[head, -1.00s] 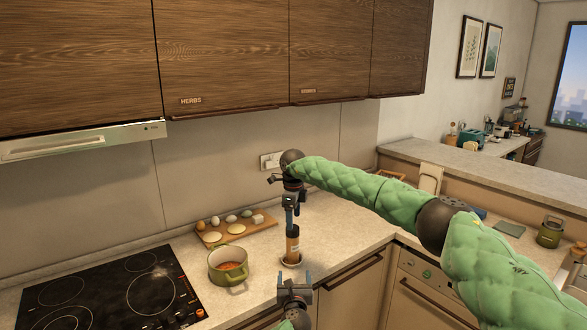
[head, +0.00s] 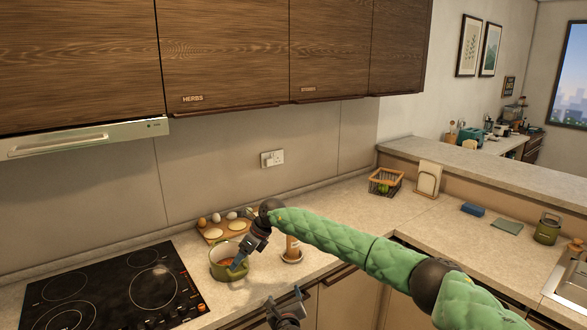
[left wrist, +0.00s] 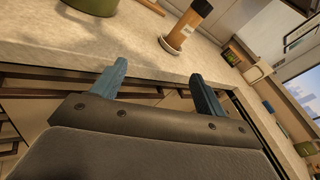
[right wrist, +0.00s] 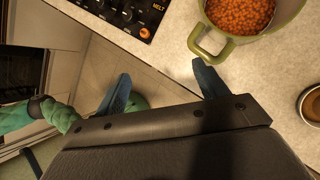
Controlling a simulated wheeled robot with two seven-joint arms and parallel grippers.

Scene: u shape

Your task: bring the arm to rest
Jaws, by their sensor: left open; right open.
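My right gripper (head: 236,265) is open and empty, its arm coming in from the right of the head view. It overlaps the green pot (head: 216,268) there. In the right wrist view its fingers (right wrist: 163,82) are apart, the right one close to a handle of the pot (right wrist: 226,50); contact cannot be told. My left gripper (head: 285,297) is open and empty at the counter's front edge. My right arm partly hides the bottle (head: 293,246) in the head view.
The pot holds orange-brown beans (right wrist: 240,12). A black hob (head: 110,292) lies left of it. A board (head: 222,233) with eggs and other food is behind. A wire basket (head: 385,182) stands further back. The right-hand counter (head: 415,215) has free room.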

